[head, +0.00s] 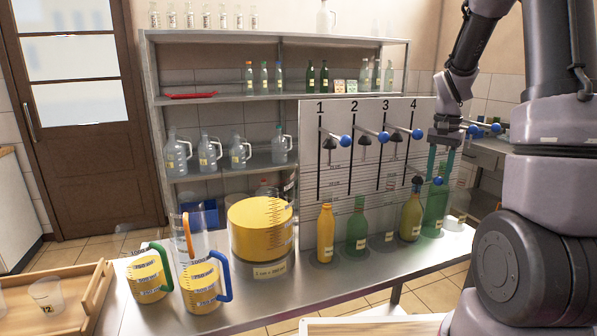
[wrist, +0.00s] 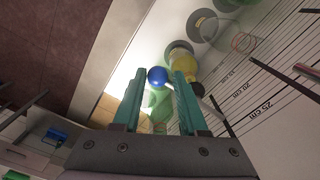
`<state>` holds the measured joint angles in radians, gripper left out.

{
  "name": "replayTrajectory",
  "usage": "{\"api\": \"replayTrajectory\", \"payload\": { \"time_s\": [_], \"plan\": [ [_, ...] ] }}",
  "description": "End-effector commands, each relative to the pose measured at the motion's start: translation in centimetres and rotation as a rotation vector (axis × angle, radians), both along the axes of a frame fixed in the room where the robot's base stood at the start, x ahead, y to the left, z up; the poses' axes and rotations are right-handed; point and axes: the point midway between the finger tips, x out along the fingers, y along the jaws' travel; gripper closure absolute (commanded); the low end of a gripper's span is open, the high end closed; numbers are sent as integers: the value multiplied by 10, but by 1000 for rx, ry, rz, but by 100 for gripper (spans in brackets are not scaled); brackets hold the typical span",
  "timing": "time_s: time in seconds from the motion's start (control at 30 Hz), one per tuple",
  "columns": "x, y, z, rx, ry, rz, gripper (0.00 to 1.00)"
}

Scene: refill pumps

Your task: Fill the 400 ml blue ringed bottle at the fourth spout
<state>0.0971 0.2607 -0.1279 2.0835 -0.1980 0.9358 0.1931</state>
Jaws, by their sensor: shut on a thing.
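My gripper (head: 438,178) has its teal fingers pointing down, one on each side of a blue lever knob (head: 437,182). The knob also shows between the fingertips in the wrist view (wrist: 157,76). This knob sits lower than the other pump knobs. A black spout head (head: 417,181) beside it is also low, right above an olive-yellow bottle (head: 411,216) below the number 4. That bottle stands upright on the bench; I cannot make out a blue ring or volume mark on it. A tall green bottle (head: 435,212) stands just to its right, below my fingers.
A yellow bottle (head: 325,234), a green bottle (head: 357,232) and a clear bottle (head: 389,235) stand to the left along the marked panel (head: 310,190). A large yellow-filled vessel (head: 252,232) and handled jugs (head: 148,278) crowd the bench's left part. The front bench edge is clear.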

Motion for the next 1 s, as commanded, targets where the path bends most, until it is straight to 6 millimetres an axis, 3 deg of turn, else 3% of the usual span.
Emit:
{"api": "replayTrajectory", "payload": {
  "time_s": [0.27,1.0],
  "plan": [
    [1,-6,7,-7,-5,-7,94],
    [2,-9,82,-12,-10,-9,94]
  ]
}}
